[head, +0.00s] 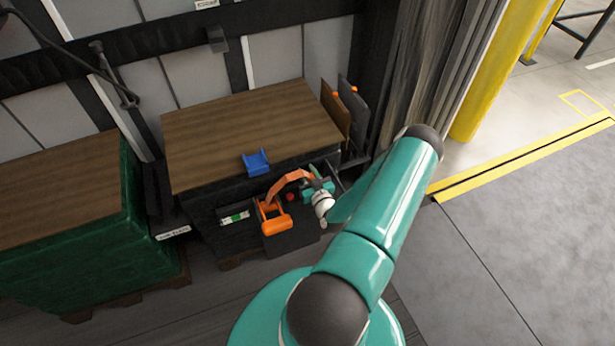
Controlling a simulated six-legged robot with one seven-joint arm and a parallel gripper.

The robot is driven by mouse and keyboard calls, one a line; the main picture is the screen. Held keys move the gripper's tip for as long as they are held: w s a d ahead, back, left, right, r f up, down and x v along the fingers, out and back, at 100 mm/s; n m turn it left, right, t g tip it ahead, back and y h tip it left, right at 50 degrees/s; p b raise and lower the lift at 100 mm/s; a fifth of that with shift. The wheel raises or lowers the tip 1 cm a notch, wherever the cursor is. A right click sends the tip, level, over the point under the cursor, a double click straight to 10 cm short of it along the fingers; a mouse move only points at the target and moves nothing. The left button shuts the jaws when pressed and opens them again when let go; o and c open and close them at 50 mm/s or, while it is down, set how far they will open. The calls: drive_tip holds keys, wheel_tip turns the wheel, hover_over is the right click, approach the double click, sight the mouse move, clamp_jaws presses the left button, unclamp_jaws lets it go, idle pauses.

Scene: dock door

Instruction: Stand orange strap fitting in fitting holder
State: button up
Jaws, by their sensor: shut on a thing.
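The orange strap fitting (275,225) has a broad frame-like lower end and a curved arm rising to the right. My gripper (311,187) is shut on it near the upper right end of that arm; the fingertips are partly hidden. The fitting appears in front of the dark side of the wood-topped crate, lower in the picture than the crate's top. The blue fitting holder (256,162) stands near the front edge of the wooden top, up and left of the fitting. It looks empty.
The wood-topped dark crate (220,122) has much bare surface behind the holder. Brown and dark boards (336,112) stand upright at its right end. A green crate (60,180) stands to the left. A yellow post (492,70) stands at the right.

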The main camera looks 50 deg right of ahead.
drive_tip(key=shift+f, duration=1.05)
drive_tip(key=shift+f, duration=0.1)
drive_tip(key=o, duration=1)
drive_tip(key=v, duration=1.2)
